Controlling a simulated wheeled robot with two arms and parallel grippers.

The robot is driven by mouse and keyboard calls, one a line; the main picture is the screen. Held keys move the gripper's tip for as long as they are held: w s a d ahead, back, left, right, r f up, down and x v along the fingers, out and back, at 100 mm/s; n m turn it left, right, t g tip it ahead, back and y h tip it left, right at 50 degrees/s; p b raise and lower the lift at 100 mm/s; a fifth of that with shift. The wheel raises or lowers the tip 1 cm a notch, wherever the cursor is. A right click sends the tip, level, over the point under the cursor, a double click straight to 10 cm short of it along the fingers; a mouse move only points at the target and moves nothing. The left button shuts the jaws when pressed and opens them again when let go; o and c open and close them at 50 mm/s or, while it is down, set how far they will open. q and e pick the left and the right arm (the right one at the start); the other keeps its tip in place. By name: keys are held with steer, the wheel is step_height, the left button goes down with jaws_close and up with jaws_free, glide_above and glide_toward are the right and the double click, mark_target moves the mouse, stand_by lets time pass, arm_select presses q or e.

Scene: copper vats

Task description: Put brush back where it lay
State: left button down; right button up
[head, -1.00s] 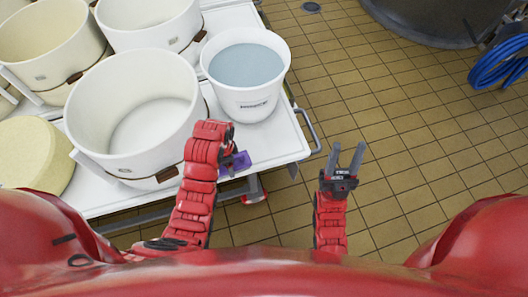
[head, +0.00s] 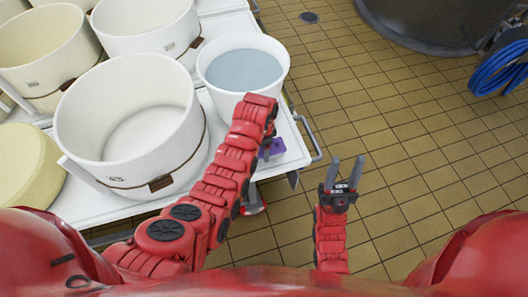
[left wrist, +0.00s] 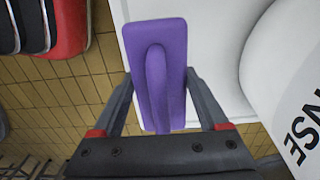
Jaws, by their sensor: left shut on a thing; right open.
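The purple brush (head: 273,149) shows just past my left forearm, over the front right part of the white table top (head: 292,160). In the left wrist view the brush (left wrist: 158,75) lies between the two fingers of my left gripper (left wrist: 158,88), which is shut on its raised middle grip. Whether the brush touches the table top or hangs above it I cannot tell. In the head view my left arm hides most of that gripper. My right gripper (head: 346,168) is open and empty, over the tiled floor right of the table.
A white bucket of water (head: 243,75) stands just behind the brush, and its wall (left wrist: 285,80) is close in the left wrist view. A large white tub (head: 80,130) stands to the left. A pale yellow round (head: 28,165) is at far left. The tiled floor (head: 430,160) is open.

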arm_select(q)
steer(key=shift+w+d+f, duration=0.1)
steer(key=shift+d, duration=0.1)
step_height(320, 180, down, 3)
steer(key=shift+r, duration=0.1)
steer(key=shift+f, duration=0.25)
